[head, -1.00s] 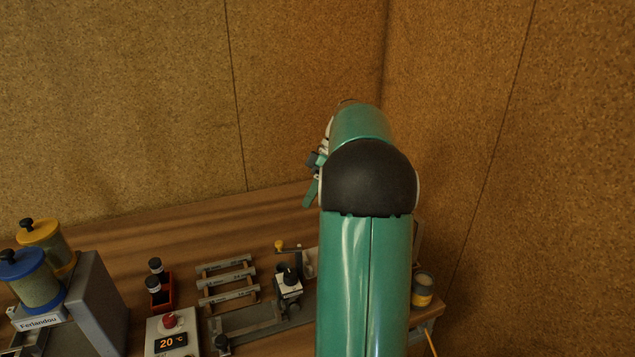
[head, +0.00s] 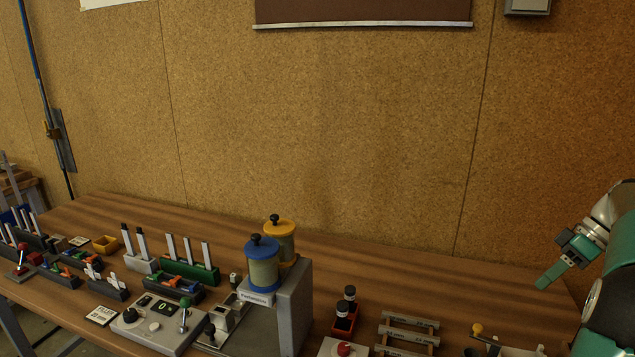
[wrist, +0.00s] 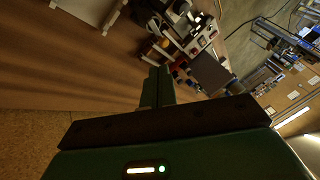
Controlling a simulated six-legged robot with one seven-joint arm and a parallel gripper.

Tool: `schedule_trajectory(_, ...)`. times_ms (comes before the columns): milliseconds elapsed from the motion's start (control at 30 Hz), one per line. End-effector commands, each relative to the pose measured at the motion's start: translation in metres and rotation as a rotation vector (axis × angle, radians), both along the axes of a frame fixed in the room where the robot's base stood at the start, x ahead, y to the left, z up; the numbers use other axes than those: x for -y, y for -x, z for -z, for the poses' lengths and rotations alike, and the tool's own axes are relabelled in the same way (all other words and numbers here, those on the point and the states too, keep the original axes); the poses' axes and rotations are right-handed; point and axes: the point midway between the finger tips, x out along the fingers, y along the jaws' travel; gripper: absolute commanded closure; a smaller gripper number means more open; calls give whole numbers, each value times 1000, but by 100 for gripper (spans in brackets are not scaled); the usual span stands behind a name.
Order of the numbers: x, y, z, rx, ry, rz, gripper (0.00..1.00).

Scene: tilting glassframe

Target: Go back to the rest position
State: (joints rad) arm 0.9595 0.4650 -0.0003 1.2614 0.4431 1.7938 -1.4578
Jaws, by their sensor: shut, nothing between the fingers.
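My gripper (head: 553,272) shows at the right edge of the head view, raised above the right end of the workbench (head: 110,204). Its green fingers point down and to the left. They are shut with nothing between them. In the wrist view my gripper (wrist: 158,88) has its fingers together, above the bench surface. It touches nothing that I can see. Part of my arm is cut off by the right edge of the head view.
A cork wall (head: 330,130) rises behind the bench.

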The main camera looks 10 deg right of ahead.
Motion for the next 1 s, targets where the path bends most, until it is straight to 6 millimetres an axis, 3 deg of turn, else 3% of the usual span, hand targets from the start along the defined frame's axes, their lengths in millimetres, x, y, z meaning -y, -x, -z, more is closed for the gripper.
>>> schedule_trajectory(167,-45,-13,-13,-45,60,34,100)
schedule_trajectory(467,-169,-17,-30,-121,240,185,100)
schedule_trajectory(700,-254,7,-28,-94,359,316,100)
schedule_trajectory(1000,-337,58,-5,25,424,472,100)
